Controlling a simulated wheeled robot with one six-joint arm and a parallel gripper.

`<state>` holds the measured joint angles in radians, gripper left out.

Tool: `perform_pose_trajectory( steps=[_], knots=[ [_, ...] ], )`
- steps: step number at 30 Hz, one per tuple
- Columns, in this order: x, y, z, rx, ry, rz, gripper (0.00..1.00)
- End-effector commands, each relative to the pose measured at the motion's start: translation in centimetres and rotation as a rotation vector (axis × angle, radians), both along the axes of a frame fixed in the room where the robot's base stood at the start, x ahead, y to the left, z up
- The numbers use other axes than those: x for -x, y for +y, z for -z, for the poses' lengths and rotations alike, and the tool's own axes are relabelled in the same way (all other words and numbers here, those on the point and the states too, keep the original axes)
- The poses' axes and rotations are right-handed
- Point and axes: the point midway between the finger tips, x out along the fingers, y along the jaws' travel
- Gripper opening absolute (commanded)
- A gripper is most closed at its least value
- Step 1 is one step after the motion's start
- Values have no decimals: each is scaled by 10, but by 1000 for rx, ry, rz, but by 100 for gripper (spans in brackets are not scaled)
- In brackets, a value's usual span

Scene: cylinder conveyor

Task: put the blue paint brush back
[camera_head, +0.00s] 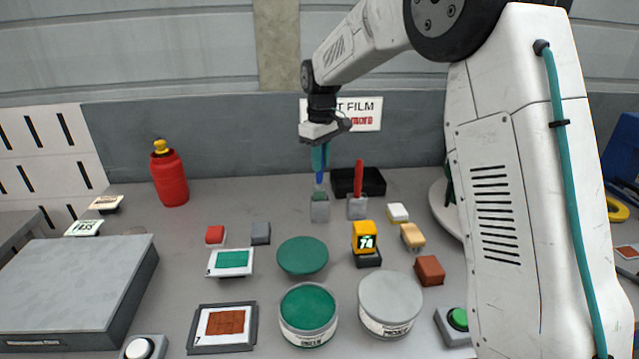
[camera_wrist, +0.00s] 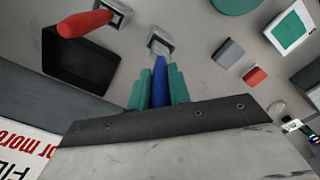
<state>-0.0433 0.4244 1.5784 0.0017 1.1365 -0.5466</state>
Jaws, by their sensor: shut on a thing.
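My gripper (camera_head: 320,160) points down at the back of the table, its teal fingers shut on the handle of the blue paint brush (camera_head: 320,176). The handle also shows between the fingers in the wrist view (camera_wrist: 160,82). The brush is upright, with its lower end at the top of a small grey holder (camera_head: 320,211), which also shows in the wrist view (camera_wrist: 160,43). A green patch shows at the holder's top. I cannot tell how far the brush sits inside. A red brush (camera_head: 358,178) stands in a similar holder (camera_head: 357,209) to the right.
A black tray (camera_head: 373,182) lies behind the red brush. A grey block (camera_head: 261,233), a red block (camera_head: 215,235) and a green disc (camera_head: 302,256) lie in front. Paint cans (camera_head: 308,312) stand nearer. A red bottle (camera_head: 169,178) stands at the back left.

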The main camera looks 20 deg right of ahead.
Motion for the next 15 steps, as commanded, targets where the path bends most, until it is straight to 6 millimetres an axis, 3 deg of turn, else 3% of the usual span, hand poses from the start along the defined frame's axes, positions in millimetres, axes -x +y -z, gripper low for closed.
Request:
perform_pose_trajectory(
  steps=[9, 15],
  knots=[
    [0, 1, 45, 0, 2, -2, 0],
    [0, 2, 53, -1, -1, -2, 0]
  ],
)
